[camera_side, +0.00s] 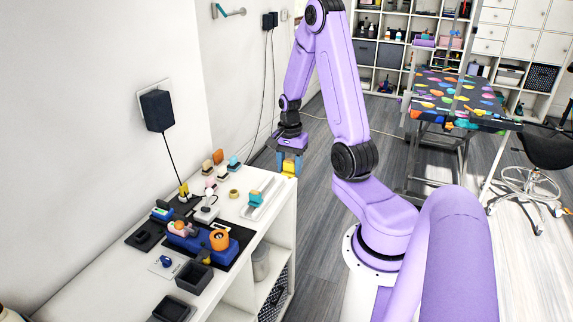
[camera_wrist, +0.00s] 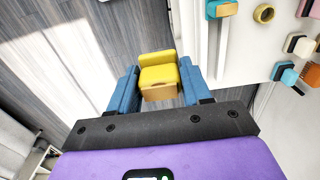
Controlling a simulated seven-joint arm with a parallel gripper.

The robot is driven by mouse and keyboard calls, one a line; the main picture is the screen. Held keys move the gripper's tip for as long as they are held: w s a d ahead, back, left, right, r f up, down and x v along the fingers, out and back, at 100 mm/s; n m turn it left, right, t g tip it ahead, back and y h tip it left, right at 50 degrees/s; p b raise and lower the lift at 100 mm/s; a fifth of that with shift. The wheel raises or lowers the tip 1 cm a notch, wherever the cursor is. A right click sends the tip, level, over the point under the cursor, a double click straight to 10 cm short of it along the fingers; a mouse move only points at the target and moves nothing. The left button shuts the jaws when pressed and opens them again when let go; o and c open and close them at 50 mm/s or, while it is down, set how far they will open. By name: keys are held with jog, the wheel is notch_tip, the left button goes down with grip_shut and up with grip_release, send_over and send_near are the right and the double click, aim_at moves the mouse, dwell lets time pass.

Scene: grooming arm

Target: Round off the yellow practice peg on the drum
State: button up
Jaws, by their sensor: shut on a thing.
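My gripper (camera_side: 289,165) is shut on the yellow practice peg (camera_wrist: 157,72). In the wrist view the peg is a yellow block with a raised far edge and a tan face, between my two blue fingers. In the side view it shows as a small yellow patch (camera_side: 289,168), mostly covered by the fingers. My gripper is in the air beyond the far end of the white bench, above the floor. An orange round part, which looks like the drum (camera_side: 219,240), sits on a blue machine (camera_side: 205,244) on the bench, well apart from the peg.
The white bench (camera_side: 120,287) runs along the wall. It holds a white tray with a teal-and-orange block (camera_side: 255,197), a yellow ring (camera_side: 234,194), several coloured blocks on stands and dark bins (camera_side: 194,277). A colourful table (camera_side: 455,100) stands far off at the right.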

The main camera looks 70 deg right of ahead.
jog(key=shift+o, duration=0.9)
jog(key=shift+a, duration=0.1)
jog(key=shift+c, duration=0.4)
jog(key=w+a+r+n, duration=0.1)
jog(key=w+a+n, duration=0.4)
jog(key=a, duration=0.8)
jog(key=w+a+r+n, duration=0.1)
jog(key=w+a+n, duration=0.35)
jog(key=a, duration=0.75)
jog(key=shift+m, duration=0.25)
jog(key=shift+w+f, duration=0.15)
jog(key=shift+f, duration=1.5)
jog(key=shift+w+f, duration=0.1)
jog(key=shift+f, duration=1.55)
jog(key=shift+f, duration=0.5)
